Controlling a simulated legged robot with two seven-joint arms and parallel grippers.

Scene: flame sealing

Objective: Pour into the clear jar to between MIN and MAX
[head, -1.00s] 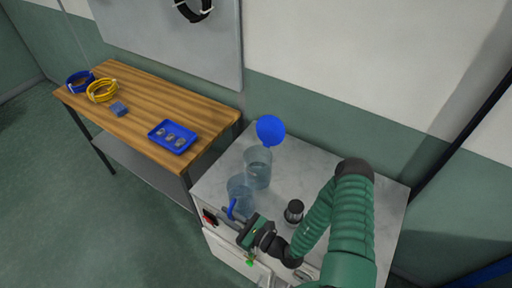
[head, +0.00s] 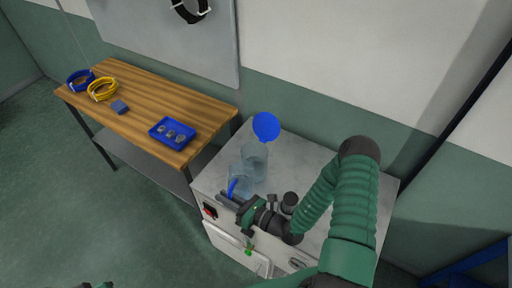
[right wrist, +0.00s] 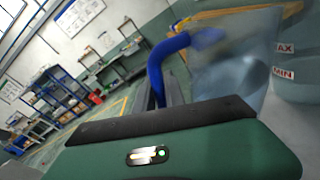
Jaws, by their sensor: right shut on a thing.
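The clear jar (head: 256,153) stands on the grey worktop; in the right wrist view its MIN (right wrist: 283,72) and MAX (right wrist: 284,48) marks show. Its liquid level is hard to read. A clear jug with a blue handle (head: 233,187) is beside it, overlapping its near left side in the head view. My right gripper (head: 229,199) is shut on the jug's handle, which also shows in the right wrist view (right wrist: 157,75). Bluish liquid seems to be in the jug; I cannot tell whether they touch. Only a sliver of my left arm (head: 98,285) shows at the bottom edge.
A blue round piece (head: 266,126) is at the jar's far side. A small dark-topped object (head: 290,199) stands right of my right gripper. The worktop's (head: 330,165) back right is clear. A wooden table (head: 150,100) at left holds a blue tray (head: 172,146) and coiled cables.

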